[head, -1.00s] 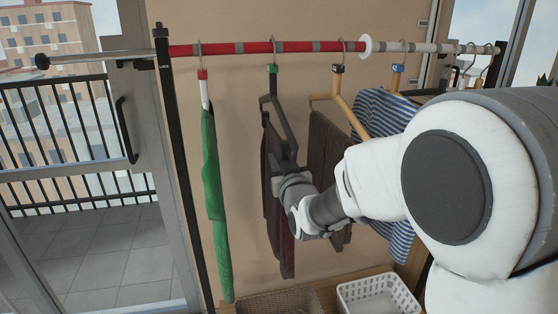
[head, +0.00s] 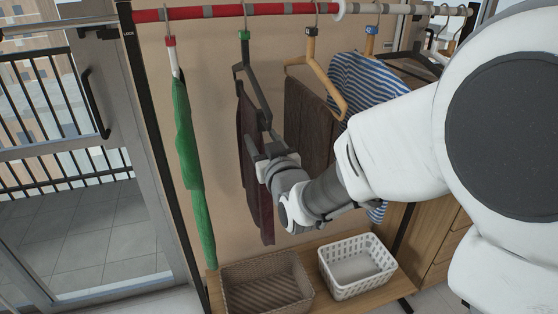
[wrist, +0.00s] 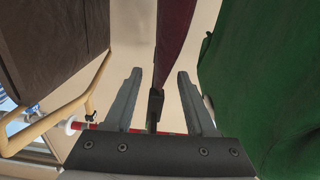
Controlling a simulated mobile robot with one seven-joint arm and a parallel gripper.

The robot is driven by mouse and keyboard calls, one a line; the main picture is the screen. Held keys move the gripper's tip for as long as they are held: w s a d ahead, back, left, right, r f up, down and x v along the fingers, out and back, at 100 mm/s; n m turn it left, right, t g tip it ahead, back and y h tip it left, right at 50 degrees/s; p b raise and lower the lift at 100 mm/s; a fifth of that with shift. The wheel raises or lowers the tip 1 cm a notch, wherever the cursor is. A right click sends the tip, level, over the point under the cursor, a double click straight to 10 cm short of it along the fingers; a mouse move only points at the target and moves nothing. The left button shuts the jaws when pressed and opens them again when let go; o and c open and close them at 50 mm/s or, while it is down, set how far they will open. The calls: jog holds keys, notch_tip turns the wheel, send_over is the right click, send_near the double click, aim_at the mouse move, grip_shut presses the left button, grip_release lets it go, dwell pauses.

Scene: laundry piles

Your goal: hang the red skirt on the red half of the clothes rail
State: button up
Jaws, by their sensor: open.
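The dark red skirt (head: 251,180) hangs on a dark grey hanger (head: 254,90) with a green tag. Its hook is on the red half of the clothes rail (head: 200,12). My gripper (head: 262,147) is open beside the skirt, below the hanger's shoulder. In the wrist view my gripper (wrist: 159,72) has its two fingers apart, with the skirt (wrist: 173,30) and a dark hanger part (wrist: 154,108) showing in the gap between them. My wrist hides part of the skirt in the head view.
A green garment (head: 187,150) hangs left; a brown garment (head: 308,120) hangs close right. A striped shirt (head: 365,85) hangs past the white divider ring (head: 338,10). A wicker basket (head: 265,263) and white basket (head: 383,258) stand below. A black post (head: 160,150) bounds the left.

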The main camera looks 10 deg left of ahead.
jog(key=s+d+f+m+g+h+b, duration=0.1)
jog(key=s+d+f+m+g+h, duration=0.15)
jog(key=s+d, duration=0.65)
jog(key=s+d+f+m+g+h+b, duration=0.1)
jog(key=s+d+m+g+h, duration=0.2)
jog(key=s+d, duration=0.6)
jog(key=s+d+f+m+g+h+b, duration=0.15)
jog(key=s+d+g+h, duration=0.35)
jog(key=d, duration=0.7)
notch_tip(320, 180, up, 18)
jog(key=s+d+p, duration=0.1)
jog(key=s+p, duration=0.1)
jog(key=p, duration=1.7)
jog(key=shift+s+f+t+y, duration=0.15)
jog(key=shift+s+t+y, duration=0.15)
jog(key=shift+t+y, duration=0.15)
jog(key=shift+c, duration=0.5)
